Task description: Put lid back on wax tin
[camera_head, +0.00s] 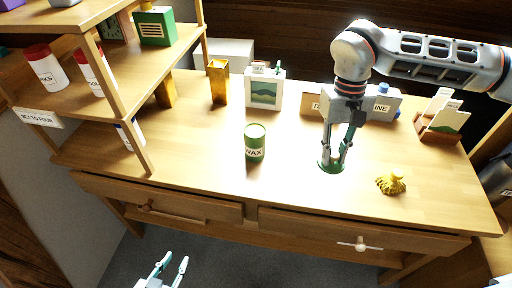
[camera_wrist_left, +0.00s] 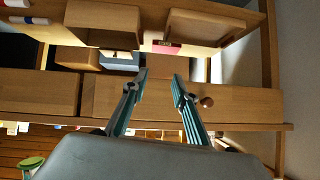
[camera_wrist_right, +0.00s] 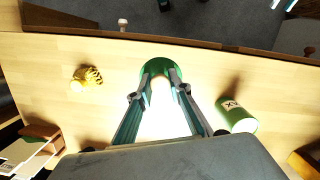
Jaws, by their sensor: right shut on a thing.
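The green wax tin (camera_head: 255,142) stands upright on the desk, left of my right gripper. It also shows at the right of the right wrist view (camera_wrist_right: 238,119). The round green lid (camera_head: 331,168) is between the fingertips of my right gripper (camera_head: 335,162), at or just above the desk top; I cannot tell which. The right wrist view shows the fingers closed on the lid (camera_wrist_right: 158,67), partly hiding it. My left gripper (camera_head: 174,264) is open and empty, low in front of the desk. The left wrist view shows its fingers apart (camera_wrist_left: 160,85).
A yellow brush-like thing (camera_head: 391,182) lies right of the lid. Labelled boxes (camera_head: 381,105), a picture box (camera_head: 264,88) and a card holder (camera_head: 442,125) stand at the back. A shelf (camera_head: 120,74) fills the left. The desk between tin and lid is clear.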

